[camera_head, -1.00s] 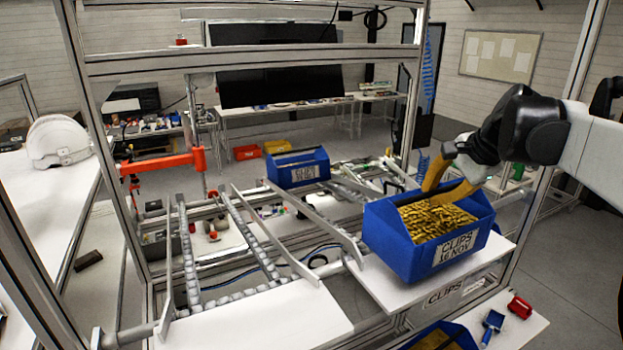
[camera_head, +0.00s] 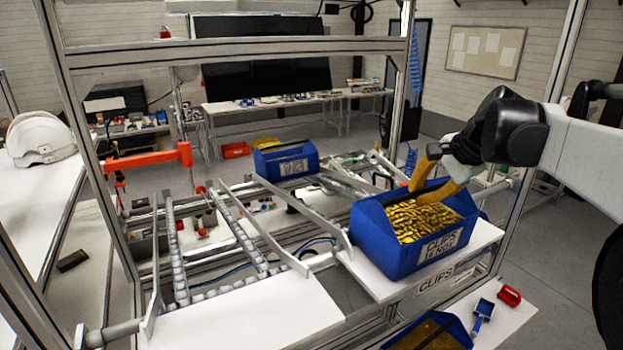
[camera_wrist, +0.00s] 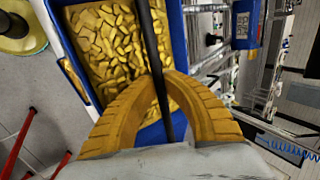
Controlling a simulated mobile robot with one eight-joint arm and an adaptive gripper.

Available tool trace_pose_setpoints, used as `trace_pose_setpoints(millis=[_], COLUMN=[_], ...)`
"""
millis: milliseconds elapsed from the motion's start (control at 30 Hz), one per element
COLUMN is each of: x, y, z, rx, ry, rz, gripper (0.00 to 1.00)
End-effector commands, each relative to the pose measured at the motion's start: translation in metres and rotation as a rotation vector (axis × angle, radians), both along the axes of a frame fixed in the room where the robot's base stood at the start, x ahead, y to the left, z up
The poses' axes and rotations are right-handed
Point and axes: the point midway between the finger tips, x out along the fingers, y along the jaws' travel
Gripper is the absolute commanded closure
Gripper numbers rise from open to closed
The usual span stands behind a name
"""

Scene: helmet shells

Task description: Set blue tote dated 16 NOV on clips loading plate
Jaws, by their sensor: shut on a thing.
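A blue tote (camera_head: 385,245) full of brass-coloured clips is over the white clips loading plate (camera_head: 365,278) at the right of the rack. Its front label reads CLIPS with a date line that looks like 16 NOV. The tote is level and looks to be at or very near the plate surface; I cannot tell if it fully touches. My gripper (camera_head: 426,188) reaches in from the right, its yellow fingers shut on the tote's carrying bar. In the wrist view the fingers close around the dark bar (camera_wrist: 153,50) above the clips.
Another blue tote (camera_head: 286,160) sits farther back on the rack. A blue bin (camera_head: 430,335) stands below the plate, with a red item (camera_head: 509,295) and a blue item (camera_head: 484,308) beside it. An empty white plate (camera_head: 245,320) lies left. Metal rails and frame posts surround the area.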

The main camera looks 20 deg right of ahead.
Motion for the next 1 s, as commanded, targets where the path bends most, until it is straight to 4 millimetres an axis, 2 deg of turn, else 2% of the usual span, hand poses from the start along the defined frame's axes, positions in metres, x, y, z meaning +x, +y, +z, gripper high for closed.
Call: trace_pose_setpoints(millis=[267, 300, 333, 367, 733, 867, 1000], x=[0.000, 0.000, 0.000, 0.000, -0.003, -0.015, -0.033], y=[0.000, 0.000, 0.000, 0.000, -0.001, -0.001, -0.003], z=[-0.006, -0.005, -0.005, -0.005, 0.000, 0.016, 0.043], rx=[0.000, 0.000, 0.000, 0.000, 0.000, 0.000, 0.000], ry=[-0.001, -0.001, -0.001, 0.000, 0.000, 0.000, -0.001], rz=[0.000, 0.000, 0.000, 0.000, 0.000, -0.002, -0.004], gripper=[1.00, 0.79, 0.69, 0.66, 0.66, 0.66, 0.66])
